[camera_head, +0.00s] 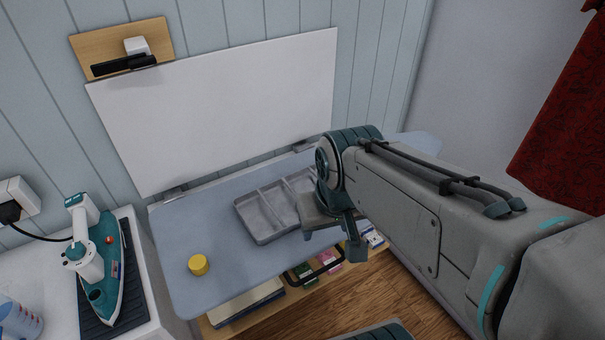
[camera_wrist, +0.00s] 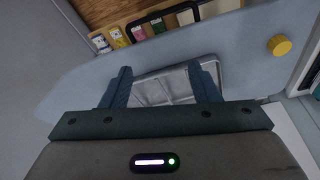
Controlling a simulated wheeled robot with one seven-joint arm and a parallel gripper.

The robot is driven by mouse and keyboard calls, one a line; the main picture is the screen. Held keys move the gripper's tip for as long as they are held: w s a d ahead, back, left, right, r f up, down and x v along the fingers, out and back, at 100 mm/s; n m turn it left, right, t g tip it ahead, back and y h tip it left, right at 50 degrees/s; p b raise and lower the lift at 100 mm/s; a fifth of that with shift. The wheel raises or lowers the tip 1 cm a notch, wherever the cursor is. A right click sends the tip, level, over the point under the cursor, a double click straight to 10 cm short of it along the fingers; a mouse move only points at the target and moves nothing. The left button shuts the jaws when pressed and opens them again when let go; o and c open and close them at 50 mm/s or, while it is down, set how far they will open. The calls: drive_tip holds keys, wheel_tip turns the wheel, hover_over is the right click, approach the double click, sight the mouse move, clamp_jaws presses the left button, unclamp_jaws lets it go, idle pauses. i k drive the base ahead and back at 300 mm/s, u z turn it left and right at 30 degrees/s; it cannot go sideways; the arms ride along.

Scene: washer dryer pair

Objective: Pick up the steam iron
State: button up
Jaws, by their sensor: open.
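The steam iron (camera_head: 116,269), teal and white, lies on a dark ribbed mat (camera_head: 131,306) on the white surface at the far left of the head view. My gripper (camera_head: 331,243) is far to the right of the iron, above the blue-grey board near the grey tray. In the wrist view my gripper (camera_wrist: 159,85) shows two blue fingers spread apart, with nothing between them but the tray beyond. My arm hides part of the tray and board in the head view.
The grey divided tray (camera_head: 267,235) and a yellow round item (camera_head: 198,265) sit on the blue-grey board (camera_head: 178,230). A bottle (camera_head: 18,318) stands left of the iron. A wall socket with a plug and cord (camera_head: 14,205) is behind it. Boxes lie on a lower shelf.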

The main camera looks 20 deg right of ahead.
sight(102, 271)
drive_tip(key=u, duration=1.15)
drive_tip(key=k, duration=0.35)
drive_tip(key=u, duration=0.35)
drive_tip(key=i, duration=0.5)
drive_tip(key=z, duration=0.05)
drive_tip(key=k, duration=0.5)
drive_tip(key=u, duration=1.1)
drive_tip(key=i, duration=0.75)
drive_tip(key=z, duration=1.35)
